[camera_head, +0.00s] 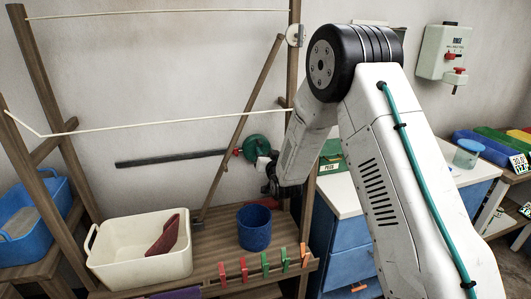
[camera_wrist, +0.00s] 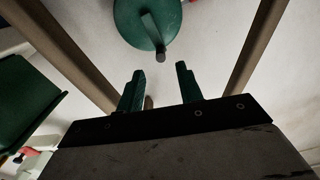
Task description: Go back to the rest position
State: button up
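My gripper (camera_wrist: 159,72) shows in the wrist view as two dark green fingers standing apart, with nothing held between them. Beyond the fingertips is a round green wheel (camera_wrist: 132,20) with a crank handle; the handle's dark end appears just above the gap. I cannot tell how far the fingers are from it. In the head view my arm bends down over the rack, and the same green wheel (camera_head: 256,147) is on the wall beside its lower end. My gripper's fingers are not clear there.
A wooden rack (camera_head: 215,243) holds a cream tub (camera_head: 120,262) with a dark red item, a blue bucket (camera_head: 254,232) and several clothes pegs. Cords and slanting wooden posts cross the space. A blue cabinet (camera_head: 347,243) stands right; a dispenser (camera_head: 443,52) hangs on the wall.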

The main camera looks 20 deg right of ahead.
jog(key=s+f+g, duration=0.4)
jog(key=f+g, duration=0.1)
jog(key=f, duration=0.4)
jog(key=s+n+g, duration=0.1)
jog(key=s+g, duration=0.3)
jog(key=s, duration=0.3)
jog(key=s+r+g, duration=0.2)
jog(key=s+r, duration=0.6)
jog(key=s, duration=0.6)
jog(key=s+d+r+n+g, duration=0.1)
jog(key=s+r+g, duration=0.2)
jog(key=s+r, duration=0.4)
jog(key=s+d+r+g, duration=0.1)
jog(key=s+r, duration=0.7)
jog(key=s, duration=1.4)
jog(key=shift+d+r+g, duration=0.25)
jog(key=shift+r+g, duration=0.1)
jog(key=shift+g, duration=0.45)
jog(key=shift+s, duration=0.15)
jog(key=shift+c, duration=0.4)
